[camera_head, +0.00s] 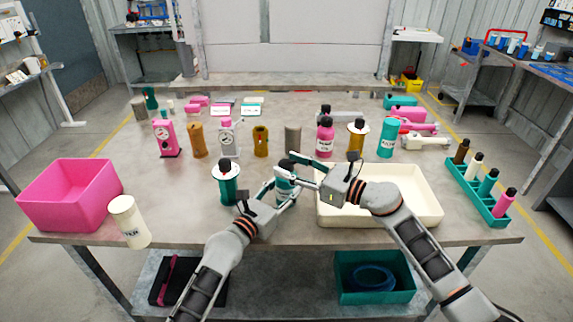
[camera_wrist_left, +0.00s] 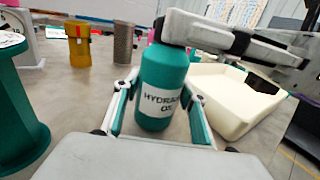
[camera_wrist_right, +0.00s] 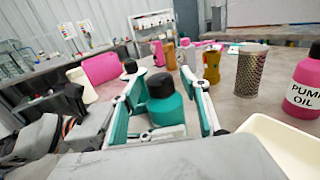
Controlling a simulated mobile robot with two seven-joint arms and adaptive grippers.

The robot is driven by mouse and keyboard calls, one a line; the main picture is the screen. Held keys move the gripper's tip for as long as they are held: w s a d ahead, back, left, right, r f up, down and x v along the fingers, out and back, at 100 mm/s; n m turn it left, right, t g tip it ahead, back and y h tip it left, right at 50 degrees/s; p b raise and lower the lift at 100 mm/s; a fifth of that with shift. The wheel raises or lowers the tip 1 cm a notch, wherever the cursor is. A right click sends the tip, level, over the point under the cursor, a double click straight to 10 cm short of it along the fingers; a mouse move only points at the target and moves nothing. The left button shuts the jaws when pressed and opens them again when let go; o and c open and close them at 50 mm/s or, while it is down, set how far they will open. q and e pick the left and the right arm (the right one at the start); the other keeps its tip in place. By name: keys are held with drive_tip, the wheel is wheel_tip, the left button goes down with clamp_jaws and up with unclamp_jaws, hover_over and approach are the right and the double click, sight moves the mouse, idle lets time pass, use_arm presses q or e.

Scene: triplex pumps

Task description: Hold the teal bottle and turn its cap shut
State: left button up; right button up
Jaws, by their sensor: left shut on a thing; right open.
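The teal bottle (camera_head: 285,184) stands upright near the front middle of the table. Its label reads "HYDRAULIC OIL" in the left wrist view (camera_wrist_left: 160,92). My left gripper (camera_head: 277,196) is shut on the bottle's body, one finger on each side. Its dark cap (camera_wrist_right: 160,86) sits on the bottle's top in the right wrist view. My right gripper (camera_head: 303,172) is open at the top of the bottle, its fingers apart on either side of the cap. In the head view the right gripper partly covers the bottle and cap. I cannot tell how tight the cap is.
A cream tray (camera_head: 430,212) lies just right of the bottle, under my right arm. A teal spool-like pump part (camera_head: 228,188) stands to the left. A teal rack (camera_head: 470,187) stands at the right.

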drive_tip(key=shift+x, duration=0.75)
drive_tip(key=c, duration=1.1)
